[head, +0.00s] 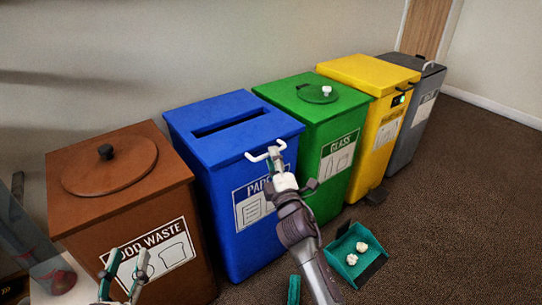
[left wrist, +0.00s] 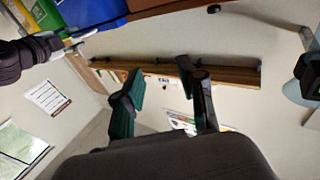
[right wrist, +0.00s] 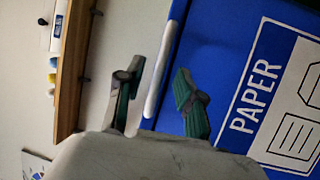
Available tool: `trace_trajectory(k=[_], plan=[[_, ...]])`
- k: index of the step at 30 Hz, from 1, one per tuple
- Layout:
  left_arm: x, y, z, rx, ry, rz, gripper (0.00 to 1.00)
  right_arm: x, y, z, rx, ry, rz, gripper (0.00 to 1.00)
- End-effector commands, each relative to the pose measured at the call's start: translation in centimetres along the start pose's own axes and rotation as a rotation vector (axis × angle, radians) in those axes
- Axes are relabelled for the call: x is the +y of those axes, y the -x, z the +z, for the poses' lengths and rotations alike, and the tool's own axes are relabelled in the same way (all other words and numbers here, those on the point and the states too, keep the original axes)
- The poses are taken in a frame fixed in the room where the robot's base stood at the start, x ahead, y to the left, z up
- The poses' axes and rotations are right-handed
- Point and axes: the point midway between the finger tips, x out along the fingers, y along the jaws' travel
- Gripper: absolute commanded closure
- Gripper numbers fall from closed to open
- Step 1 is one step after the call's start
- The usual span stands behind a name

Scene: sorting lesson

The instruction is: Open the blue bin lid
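The blue bin (head: 238,215), labelled PAPER, stands between the brown and green bins. Its lid (head: 205,108) with a dark slot looks shut. A white bar handle (head: 267,153) sticks out at the lid's front edge. My right gripper (head: 277,165) is at this handle. In the right wrist view the handle (right wrist: 165,70) runs between the open fingers of the gripper (right wrist: 160,72), with a gap visible on both sides. My left gripper (head: 128,265) is open and empty in front of the brown bin; its spread fingers also show in the left wrist view (left wrist: 160,78).
The brown food-waste bin (head: 120,205) is at left; green (head: 310,105), yellow (head: 365,72) and grey (head: 418,105) bins stand to the right. A green dustpan (head: 340,247) with crumpled pieces lies on the floor. Open floor (head: 460,210) is at right.

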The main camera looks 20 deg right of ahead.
Motion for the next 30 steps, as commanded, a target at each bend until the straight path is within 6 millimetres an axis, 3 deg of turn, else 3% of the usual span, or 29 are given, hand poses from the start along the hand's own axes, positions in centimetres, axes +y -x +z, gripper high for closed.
trace_trajectory(k=[6, 16, 17, 23, 30], plan=[[0.3, -0.1, -1.8, 0.111, 0.003, 0.006, 0.6, -0.1, -2.3, 0.0, 0.0, 0.001, 0.0, 0.63], [0.3, 0.0, -2.2, 0.134, 0.004, 0.007, 0.6, 0.0, -2.7, 0.0, 0.0, 0.0, 0.0, 0.63], [0.3, 0.0, -2.2, 0.133, 0.003, 0.007, 0.6, 0.0, -2.7, 0.0, 0.0, 0.0, 0.0, 0.65], [0.3, 0.0, -2.2, 0.133, 0.003, 0.007, 0.6, 0.0, -2.7, 0.0, 0.001, 0.0, 0.0, 0.98], [0.3, 0.0, -2.2, 0.132, 0.003, 0.006, 0.6, -0.1, -2.7, 0.0, 0.001, 0.0, -0.001, 1.0]])
